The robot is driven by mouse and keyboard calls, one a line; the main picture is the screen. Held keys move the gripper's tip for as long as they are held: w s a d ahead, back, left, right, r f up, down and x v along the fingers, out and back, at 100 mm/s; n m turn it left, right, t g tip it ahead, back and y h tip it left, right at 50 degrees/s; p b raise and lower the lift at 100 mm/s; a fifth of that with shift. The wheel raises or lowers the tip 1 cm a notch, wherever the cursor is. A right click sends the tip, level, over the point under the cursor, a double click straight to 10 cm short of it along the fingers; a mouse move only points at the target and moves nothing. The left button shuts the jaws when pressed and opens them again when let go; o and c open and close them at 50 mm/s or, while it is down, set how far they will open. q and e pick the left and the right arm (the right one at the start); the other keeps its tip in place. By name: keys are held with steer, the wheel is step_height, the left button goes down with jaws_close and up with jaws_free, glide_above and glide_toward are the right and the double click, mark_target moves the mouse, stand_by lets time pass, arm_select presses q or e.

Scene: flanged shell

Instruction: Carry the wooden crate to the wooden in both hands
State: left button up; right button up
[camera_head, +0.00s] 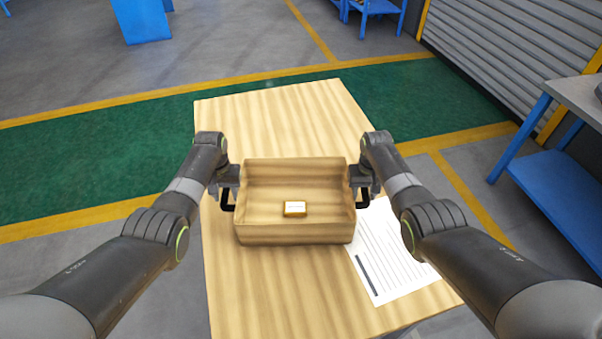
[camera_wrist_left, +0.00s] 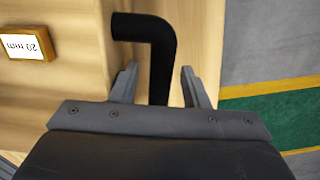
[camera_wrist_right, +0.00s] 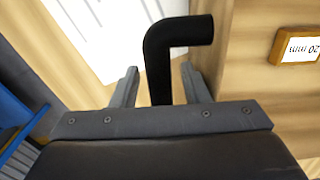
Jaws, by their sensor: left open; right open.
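The wooden crate (camera_head: 296,234) is an open box on the wooden table (camera_head: 270,300), with a black handle on each side. A small block labelled "20 mm" (camera_head: 294,209) lies inside it. My left gripper (camera_head: 229,196) is at the crate's left side. In the left wrist view its open fingers (camera_wrist_left: 157,85) stand on either side of the black left handle (camera_wrist_left: 160,60). My right gripper (camera_head: 361,193) is at the right side. In the right wrist view its open fingers (camera_wrist_right: 162,85) stand on either side of the black right handle (camera_wrist_right: 158,60). Gaps show beside both handles.
A printed sheet (camera_head: 392,255) lies on the table right of the crate, close to its side. The table is clear behind and in front of the crate. A blue-framed bench (camera_head: 560,195) stands at the right, beyond the table.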

arm_select(q)
step_height(320, 180, up, 10)
steer(key=shift+r, duration=0.2)
arm_select(e)
steer(key=shift+r, duration=0.15)
arm_select(q)
steer(key=shift+r, duration=0.35)
arm_select(e)
step_height(320, 180, up, 12)
arm_select(q)
steer(key=shift+s, duration=0.1)
stand_by(0.6)
